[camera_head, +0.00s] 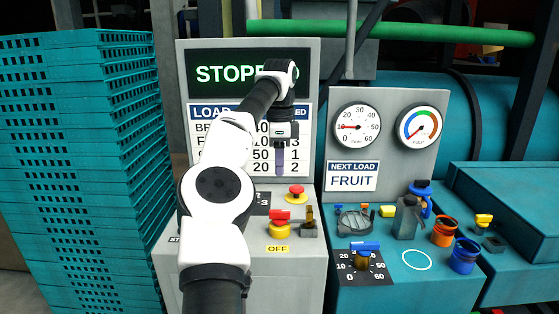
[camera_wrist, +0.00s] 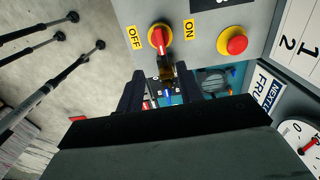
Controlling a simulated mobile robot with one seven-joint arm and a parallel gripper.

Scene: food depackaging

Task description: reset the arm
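My arm reaches up from the bottom of the head view, in front of the grey control panel. My gripper (camera_head: 280,170) hangs fingers-down before the load table sign, above the red stop button (camera_head: 296,193) in the picture. In the wrist view my gripper's two dark fingers (camera_wrist: 160,80) stand apart. I see nothing held; a brownish fitting (camera_wrist: 167,72) and blue parts show through the gap behind. The red-handled switch on a yellow base (camera_head: 280,222) also shows in the wrist view (camera_wrist: 160,38), between the OFF and ON labels.
A green-lit display (camera_head: 225,74) starts "STOP", the rest hidden by my arm. Stacked teal crates (camera_head: 80,170) stand left. Right are two gauges (camera_head: 357,126), a FRUIT sign (camera_head: 352,181), a blue-handled dial (camera_head: 365,248), and orange (camera_head: 444,232) and blue (camera_head: 464,256) cups on a teal bench.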

